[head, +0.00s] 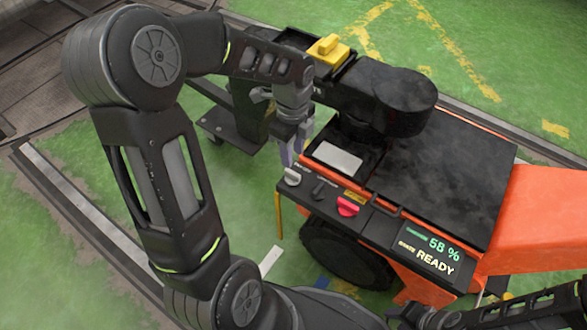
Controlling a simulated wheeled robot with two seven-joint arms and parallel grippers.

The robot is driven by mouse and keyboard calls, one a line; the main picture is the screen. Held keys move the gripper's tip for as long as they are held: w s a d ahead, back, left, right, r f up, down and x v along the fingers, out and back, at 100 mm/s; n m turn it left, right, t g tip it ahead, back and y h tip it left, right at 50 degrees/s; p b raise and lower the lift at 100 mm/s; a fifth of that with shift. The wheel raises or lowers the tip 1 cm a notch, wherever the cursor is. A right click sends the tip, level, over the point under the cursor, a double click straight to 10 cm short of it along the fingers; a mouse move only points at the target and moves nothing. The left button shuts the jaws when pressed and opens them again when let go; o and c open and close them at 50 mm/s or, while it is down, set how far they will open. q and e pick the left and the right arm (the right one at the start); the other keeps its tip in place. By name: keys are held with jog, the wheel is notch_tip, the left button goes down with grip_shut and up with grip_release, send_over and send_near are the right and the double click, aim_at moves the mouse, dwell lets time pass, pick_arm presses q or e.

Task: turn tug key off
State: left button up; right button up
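The tug (440,150) is an orange vehicle with a black top and a control panel along its near left edge. The panel has a light grey knob (292,176) at its left end, a black switch (322,188) in the middle and a red knob (348,207) to the right. The labels are too small to read, so I cannot tell which is the key. My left gripper (290,152) points down just beyond the grey knob, seemingly apart from it; its finger gap is unclear. My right gripper (428,318) is partly cut off at the bottom edge.
A display (430,251) on the panel reads 58 % and READY. A yellow block-like part (328,49) sits on the black housing behind. The tug's dark wheel (345,253) is below the panel. Green floor (235,200) lies open left of the tug.

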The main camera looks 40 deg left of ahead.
aim_at(293, 172)
pick_arm(q)
notch_tip(293, 172, down, 8)
jog(key=b, duration=0.3)
jog(key=shift+r, duration=0.1)
grip_shut()
dwell(0.3)
